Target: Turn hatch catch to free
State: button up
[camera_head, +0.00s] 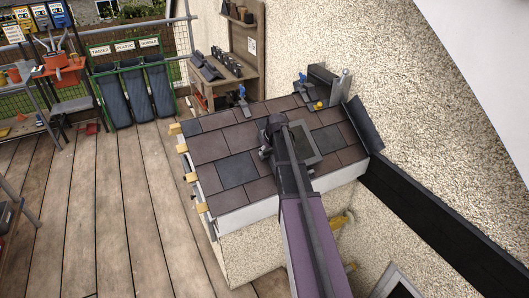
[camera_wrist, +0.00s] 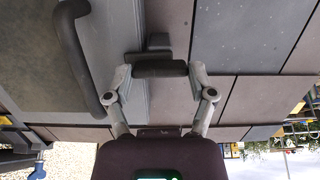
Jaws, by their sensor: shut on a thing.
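The roof hatch (camera_head: 326,141) is a grey panel set among the tiles in the head view. In the wrist view the hatch (camera_wrist: 30,62) fills the left side, with a dark curved handle (camera_wrist: 78,60). The hatch catch (camera_wrist: 160,69) is a small dark block beside the hatch frame, with a dark stub behind it. My gripper (camera_wrist: 161,74) has its two grey fingers on either side of the catch and is shut on it. In the head view my arm largely hides the gripper and the catch.
Brown and grey roof tiles (camera_head: 236,172) surround the hatch. A wall (camera_head: 330,50) rises behind the roof. Blue-handled tools (camera_head: 242,92) stand at the roof's upper edge. A wooden bench (camera_head: 225,70) and several dark bins (camera_head: 130,92) stand beyond. Plank flooring at left is mostly clear.

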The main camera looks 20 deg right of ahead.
jog(key=shift+a, duration=0.1)
jog(key=n, duration=0.4)
jog(key=shift+h, duration=0.4)
jog(key=n+b, duration=0.1)
jog(key=n, duration=0.3)
jog(key=shift+s+a+f+n+t+h, duration=0.1)
jog(key=shift+n+t+h, duration=0.2)
jog(key=shift+t+h, duration=0.1)
jog(key=n, duration=0.4)
jog(key=shift+s+t+b, duration=0.1)
jog(key=shift+t+b, duration=0.2)
jog(key=shift+b, duration=0.05)
jog(key=shift+n+t+h+b, duration=0.3)
jog(key=shift+n, duration=1.8)
jog(key=o, duration=1.1)
jog(key=shift+c, duration=0.2)
